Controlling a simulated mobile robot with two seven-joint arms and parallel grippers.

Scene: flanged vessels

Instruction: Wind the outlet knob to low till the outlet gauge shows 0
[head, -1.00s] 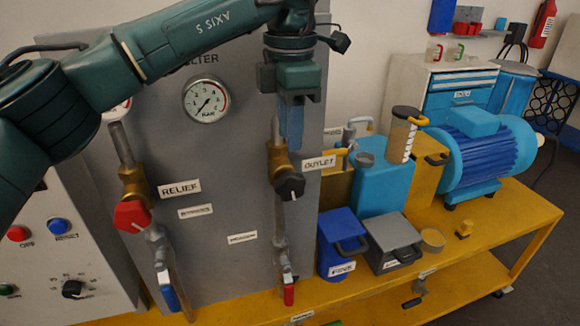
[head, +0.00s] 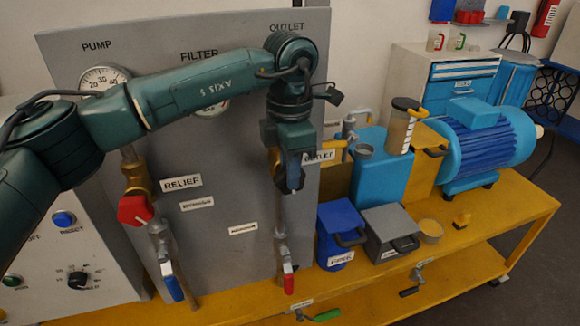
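My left gripper (head: 291,182) points down in front of the outlet valve, at the place of the black outlet knob. The gripper covers the knob almost wholly, so I cannot tell whether the fingers touch it or how far apart they are. The small OUTLET label (head: 319,156) shows just right of the gripper. The outlet gauge is hidden behind my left arm, under the upper OUTLET lettering (head: 287,27) on the grey panel (head: 225,265); its needle cannot be read. My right gripper is not in view.
A red relief knob (head: 135,209) is left of the gripper. Below are a blue-handled valve (head: 173,286) and a red-handled valve (head: 288,283). A blue box (head: 338,228), a grey box (head: 390,226) and a blue motor (head: 482,150) stand right on the yellow bench (head: 480,232).

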